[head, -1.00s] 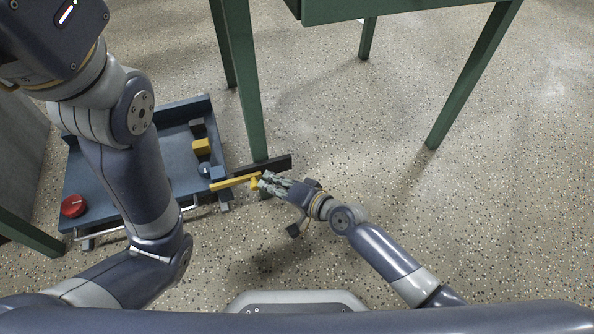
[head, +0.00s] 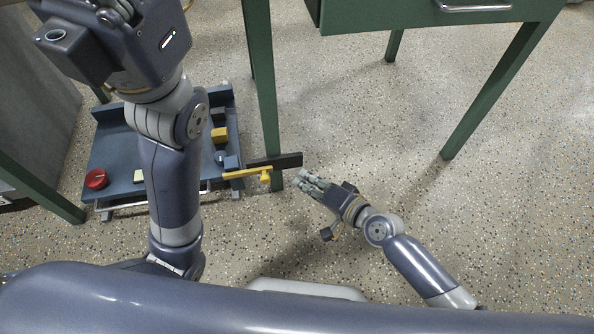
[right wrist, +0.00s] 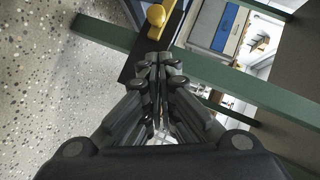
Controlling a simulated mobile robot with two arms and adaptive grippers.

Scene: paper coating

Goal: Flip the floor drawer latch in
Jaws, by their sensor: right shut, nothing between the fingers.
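The floor drawer is a low blue-grey tray (head: 127,190) at left in the head view, partly hidden by my left arm. Its yellow latch bar (head: 243,173) sticks out to the right from its front right corner, with a yellow knob (head: 265,177) near the free end. The knob also shows at the top of the right wrist view (right wrist: 156,14). My right gripper (head: 303,177) is shut and empty, to the right of the knob and apart from it. Its fingertips (right wrist: 158,60) point toward the dark bar. My left gripper (head: 118,10) is cut off at the top edge; its fingertips are hidden.
A dark bar (head: 285,160) lies just behind the latch, beside a green table leg (head: 262,90). A red knob (head: 96,179) and a yellow block (head: 219,134) are on the drawer. The speckled floor (head: 380,120) right of my right gripper is clear.

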